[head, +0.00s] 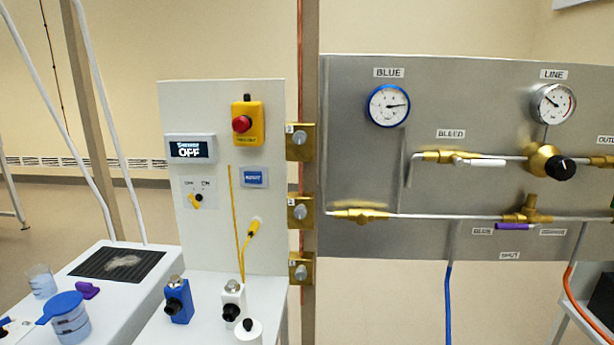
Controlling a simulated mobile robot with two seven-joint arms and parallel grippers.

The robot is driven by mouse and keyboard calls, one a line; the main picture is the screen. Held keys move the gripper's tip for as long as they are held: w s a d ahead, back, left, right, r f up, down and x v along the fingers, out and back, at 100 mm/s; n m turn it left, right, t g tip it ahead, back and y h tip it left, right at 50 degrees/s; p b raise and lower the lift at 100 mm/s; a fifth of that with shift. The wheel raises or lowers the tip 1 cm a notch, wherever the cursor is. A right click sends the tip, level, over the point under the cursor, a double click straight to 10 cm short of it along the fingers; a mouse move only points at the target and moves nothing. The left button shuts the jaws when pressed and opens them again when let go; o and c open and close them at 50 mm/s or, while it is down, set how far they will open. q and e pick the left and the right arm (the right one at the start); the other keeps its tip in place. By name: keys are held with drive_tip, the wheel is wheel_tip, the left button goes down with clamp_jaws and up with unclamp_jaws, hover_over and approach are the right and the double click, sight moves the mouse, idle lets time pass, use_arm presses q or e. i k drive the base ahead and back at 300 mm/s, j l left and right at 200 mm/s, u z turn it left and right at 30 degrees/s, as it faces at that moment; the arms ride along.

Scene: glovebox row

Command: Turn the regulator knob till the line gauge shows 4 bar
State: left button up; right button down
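The regulator (541,155) is a brass body with a black knob (560,169) on the right part of the grey metal panel (480,95). The line gauge (553,104) is a round white dial under the "LINE" label, above the regulator. Its needle points to the upper left; the scale is too small to read. The blue-rimmed gauge (388,106) under the "BLUE" label has its needle pointing right. Neither of my grippers is in the head view, and nothing touches the knob.
A bleed valve with a white handle (484,163) and a lower valve with a purple handle (513,226) are on the panel. A brown post (309,40) with brass blocks stands left of it. A white board with a red emergency button (241,124) is further left.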

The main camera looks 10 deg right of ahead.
sight(560, 168)
drive_tip(key=z, duration=1.4)
